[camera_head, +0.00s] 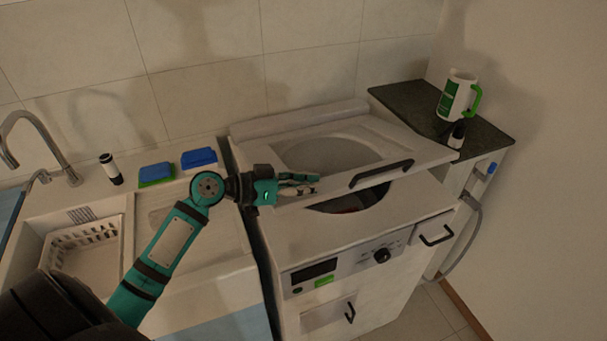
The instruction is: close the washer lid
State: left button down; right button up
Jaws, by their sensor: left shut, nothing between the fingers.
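The white washer (340,233) stands right of the sink counter. Its lid (283,210) is hinged at the back and partly raised, tilted above the top opening (352,203). The lid has a round recessed window and a dark handle (382,172) on its front edge. My left gripper (315,184) is shut and empty at the left part of the lid, over its front-left area. I cannot tell whether its fingers touch the lid. My right gripper is not in view.
A dark side counter right of the washer holds a white and green mug (455,97) and a small dark-and-white bottle (457,135). To the left are a sink with a white basket (88,237), a faucet (40,140), blue sponges (198,158) and a black-and-white bottle (110,168).

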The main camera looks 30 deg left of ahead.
aim_at(312, 244)
pick_arm(q)
jog(key=f+m+b, duration=0.1)
jog(key=f+b, duration=0.2)
jog(key=f, duration=0.1)
jog(key=s+d+f+b, duration=0.1)
jog(key=f+b, duration=0.3)
jog(key=f, duration=0.1)
jog(key=d+f+m+y+b, duration=0.1)
jog(key=f+b, duration=0.3)
jog(key=shift+s+d+f+m+t, duration=0.15)
jog(key=shift+s+m+t, duration=0.15)
jog(key=shift+s, duration=0.1)
jog(key=shift+s+f+b, duration=0.1)
jog(key=shift+f+b, duration=0.05)
jog(key=shift+b, duration=0.2)
jog(key=shift+d+f, duration=0.1)
jog(key=shift+f, duration=0.1)
jog(key=r+p, duration=0.4)
jog(key=r, duration=0.1)
jog(key=shift+w, duration=0.2)
jog(key=v, duration=0.1)
jog(key=b+v, duration=0.1)
jog(key=v, duration=0.1)
jog(key=shift+s+f, duration=0.2)
jog(key=shift+s, duration=0.1)
jog(key=b+v, duration=0.2)
jog(key=v, duration=0.5)
jog(key=shift+w+r, duration=0.15)
jog(key=shift+r, duration=0.2)
